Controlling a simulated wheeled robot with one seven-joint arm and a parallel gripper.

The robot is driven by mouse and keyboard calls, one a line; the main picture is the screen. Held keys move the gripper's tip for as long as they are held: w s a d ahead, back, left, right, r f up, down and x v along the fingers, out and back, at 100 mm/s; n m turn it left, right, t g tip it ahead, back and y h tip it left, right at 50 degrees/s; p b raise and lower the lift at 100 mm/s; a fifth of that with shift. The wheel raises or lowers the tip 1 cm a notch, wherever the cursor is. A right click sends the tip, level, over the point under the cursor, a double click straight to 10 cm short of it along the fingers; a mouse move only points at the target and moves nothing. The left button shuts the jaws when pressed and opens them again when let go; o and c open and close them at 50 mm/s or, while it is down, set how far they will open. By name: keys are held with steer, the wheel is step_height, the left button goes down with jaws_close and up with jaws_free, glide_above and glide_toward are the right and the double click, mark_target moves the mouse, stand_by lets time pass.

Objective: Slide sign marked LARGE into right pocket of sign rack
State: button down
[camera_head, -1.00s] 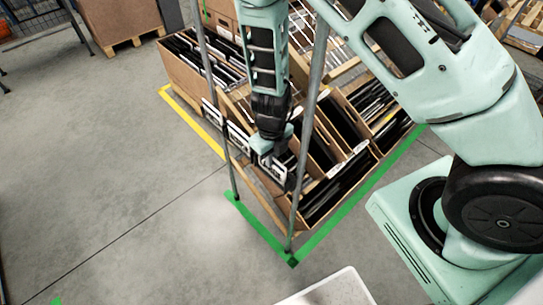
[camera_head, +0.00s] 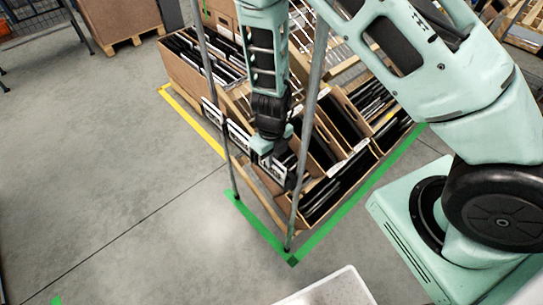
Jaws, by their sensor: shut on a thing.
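The sign rack (camera_head: 229,165) stands at the front of the cartons, with its pockets in a slanting row between two grey posts. Small black-and-white signs show at its left (camera_head: 211,113) and middle (camera_head: 238,136). My gripper (camera_head: 269,158) points down at the right end of the row, just left of the nearer post. It is shut on a sign (camera_head: 279,171), seen only as a small dark and white patch at the jaws. Its lettering is too small to read. I cannot tell whether this sign is inside the right pocket or just above it.
Tilted open cartons (camera_head: 335,185) with dark flat items stand close behind the rack. The nearer post (camera_head: 302,150) rises right beside my gripper. Green and yellow tape (camera_head: 250,225) marks the floor. The grey floor at left is clear. A pale surface (camera_head: 335,290) shows at bottom.

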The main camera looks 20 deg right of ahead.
steer(key=c, duration=1.5)
jaws_free()
steer(key=shift+o, duration=0.2)
step_height(320, 180, up, 17)
steer(key=p, duration=0.4)
steer(key=shift+r+p, duration=0.2)
steer(key=shift+p, duration=0.15)
